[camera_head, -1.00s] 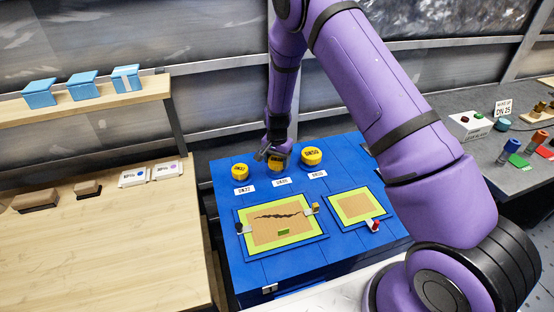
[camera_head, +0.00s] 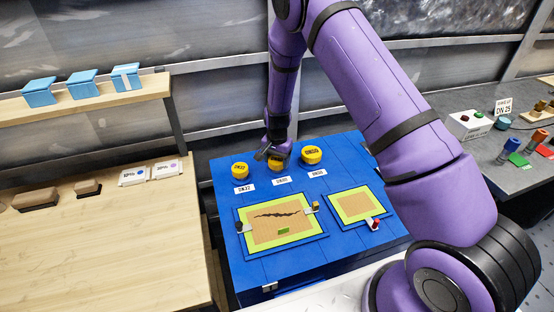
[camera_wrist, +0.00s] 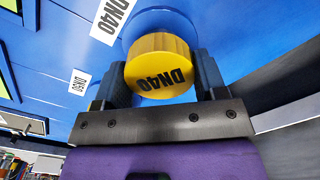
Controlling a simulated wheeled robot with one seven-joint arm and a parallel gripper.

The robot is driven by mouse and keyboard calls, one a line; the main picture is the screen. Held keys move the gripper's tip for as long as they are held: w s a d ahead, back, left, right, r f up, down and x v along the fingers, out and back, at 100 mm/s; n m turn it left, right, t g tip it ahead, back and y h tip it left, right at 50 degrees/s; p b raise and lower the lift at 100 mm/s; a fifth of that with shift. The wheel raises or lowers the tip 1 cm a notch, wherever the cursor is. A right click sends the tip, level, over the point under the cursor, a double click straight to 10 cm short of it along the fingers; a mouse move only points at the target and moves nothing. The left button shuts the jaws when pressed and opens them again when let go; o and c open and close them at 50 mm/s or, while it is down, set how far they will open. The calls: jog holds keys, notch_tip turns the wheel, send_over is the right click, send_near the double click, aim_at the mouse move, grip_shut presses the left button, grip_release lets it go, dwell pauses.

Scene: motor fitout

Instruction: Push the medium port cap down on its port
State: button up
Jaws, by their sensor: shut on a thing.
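The medium port cap is yellow and marked DN40 in the wrist view (camera_wrist: 160,68). It sits between the two dark fingers of my gripper (camera_wrist: 162,85), which is shut on it. A round blue rim shows around and beyond the cap; whether the cap is fully seated cannot be told. In the head view the cap (camera_head: 277,164) is the middle one of three on the blue bench (camera_head: 228,215), and my gripper (camera_head: 270,153) covers part of it from above.
A smaller yellow cap (camera_head: 240,170) stands to the left and a larger one (camera_head: 312,155) to the right, both close by. White label cards lie in front. Two framed panels (camera_head: 283,220) lie nearer. A wooden table (camera_head: 100,240) is at left.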

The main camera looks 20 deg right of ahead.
jog(key=o, duration=1)
